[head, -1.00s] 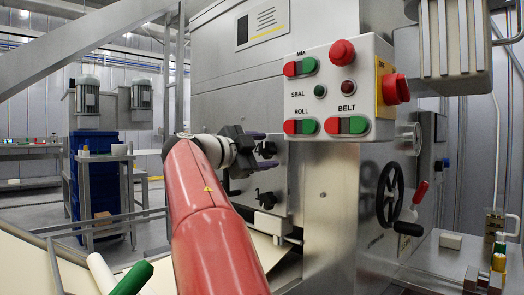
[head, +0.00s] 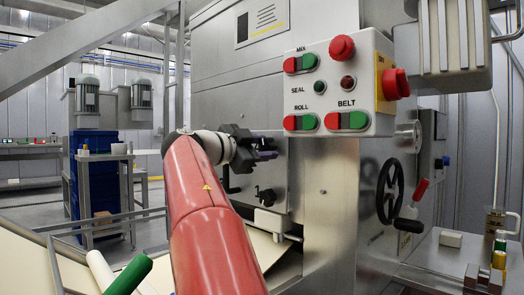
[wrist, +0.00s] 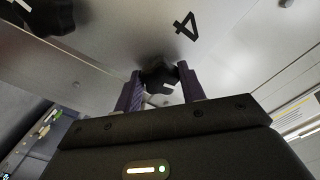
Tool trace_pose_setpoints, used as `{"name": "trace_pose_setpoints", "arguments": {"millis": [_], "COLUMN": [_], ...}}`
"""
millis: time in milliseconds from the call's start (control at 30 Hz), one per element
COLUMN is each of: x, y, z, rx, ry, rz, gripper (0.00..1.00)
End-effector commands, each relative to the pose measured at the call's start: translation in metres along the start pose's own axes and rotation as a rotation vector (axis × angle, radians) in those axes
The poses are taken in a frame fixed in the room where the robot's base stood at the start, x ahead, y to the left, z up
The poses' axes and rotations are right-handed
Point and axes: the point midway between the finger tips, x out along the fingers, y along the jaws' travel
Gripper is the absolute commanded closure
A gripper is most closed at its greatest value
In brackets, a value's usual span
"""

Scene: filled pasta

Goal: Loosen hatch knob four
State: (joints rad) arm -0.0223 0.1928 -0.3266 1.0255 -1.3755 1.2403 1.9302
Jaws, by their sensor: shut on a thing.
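Knob four, a black lobed knob (wrist: 161,79) with a white mark on its face, sits on the hatch plate between my two purple fingers in the wrist view. A black numeral 4 (wrist: 186,26) is printed beside it. My gripper (wrist: 164,92) is shut on this knob. In the head view my gripper (head: 266,152) is at the upper part of the steel hatch (head: 281,180) and hides the knob. Another black knob (head: 266,197) shows lower on the hatch, and one (wrist: 45,14) is at the upper left of the wrist view.
A control box (head: 338,85) with red and green buttons juts out just right of and above my gripper. A black handwheel (head: 389,190) is further right. A pale sloping surface (head: 255,245) lies below the hatch. Open floor is at the left.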

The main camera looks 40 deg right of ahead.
Motion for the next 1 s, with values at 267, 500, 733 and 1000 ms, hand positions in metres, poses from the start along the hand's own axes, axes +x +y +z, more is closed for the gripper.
{"name": "trace_pose_setpoints", "arguments": {"millis": [267,500,733,1000], "x": [-0.0001,-0.0003,-0.0002,-0.0001], "y": [0.0015,0.0014,0.0014,0.0013], "z": [0.0009,0.0003,-0.0002,-0.0009], "rx": [-0.258,-0.487,-0.706,-0.963], "ry": [0.000,-0.001,-0.001,-0.002], "rz": [0.002,0.002,0.002,0.001], "gripper": [0.83,0.83,0.83,0.83]}}
